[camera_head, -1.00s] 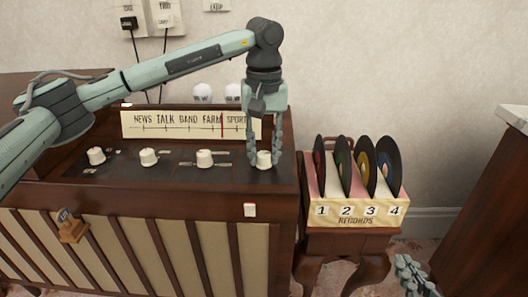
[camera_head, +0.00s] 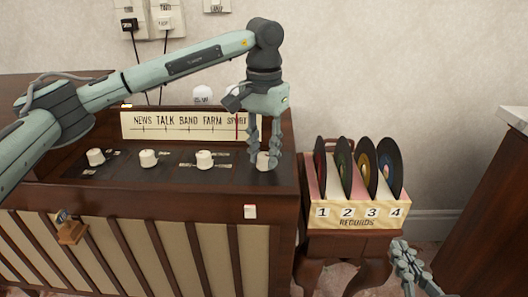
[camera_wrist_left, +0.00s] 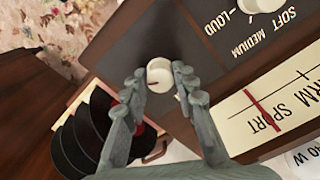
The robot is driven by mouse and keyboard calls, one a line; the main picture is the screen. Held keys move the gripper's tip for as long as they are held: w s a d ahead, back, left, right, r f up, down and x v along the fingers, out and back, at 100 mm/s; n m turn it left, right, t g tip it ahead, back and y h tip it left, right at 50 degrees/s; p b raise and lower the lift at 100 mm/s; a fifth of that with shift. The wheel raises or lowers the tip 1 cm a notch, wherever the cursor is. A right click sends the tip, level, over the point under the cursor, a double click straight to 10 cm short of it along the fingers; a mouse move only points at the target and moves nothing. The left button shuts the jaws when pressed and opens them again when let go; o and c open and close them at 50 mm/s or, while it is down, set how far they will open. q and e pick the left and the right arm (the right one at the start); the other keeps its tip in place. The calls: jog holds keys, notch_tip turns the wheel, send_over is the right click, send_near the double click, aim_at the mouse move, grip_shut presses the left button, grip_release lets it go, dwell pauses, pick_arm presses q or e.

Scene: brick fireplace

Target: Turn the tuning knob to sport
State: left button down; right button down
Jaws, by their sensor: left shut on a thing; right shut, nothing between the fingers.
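The tuning knob is the white rightmost knob (camera_head: 263,161) on the dark top of the wooden radio cabinet (camera_head: 180,176). My left gripper (camera_head: 262,155) comes down on it from above, fingers shut around it. In the left wrist view the white knob (camera_wrist_left: 159,75) sits between the two fingertips (camera_wrist_left: 158,82), with a dark mark on its face. The red needle (camera_head: 237,125) stands at the SPORT label on the cream dial (camera_head: 165,126); it also shows in the left wrist view (camera_wrist_left: 263,110). My right gripper (camera_head: 401,250) is shut and empty, low at the right.
Three other white knobs (camera_head: 148,158) line the panel to the left. A record rack (camera_head: 355,215) with several numbered records stands on a small table right of the cabinet. A dark wooden piece (camera_head: 490,215) stands at the far right.

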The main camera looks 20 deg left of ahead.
aim_at(264, 155)
pick_arm(q)
jog(key=shift+w, duration=0.1)
dwell(0.3)
jog(key=c, duration=1.2)
grip_release()
notch_tip(264, 155, up, 12)
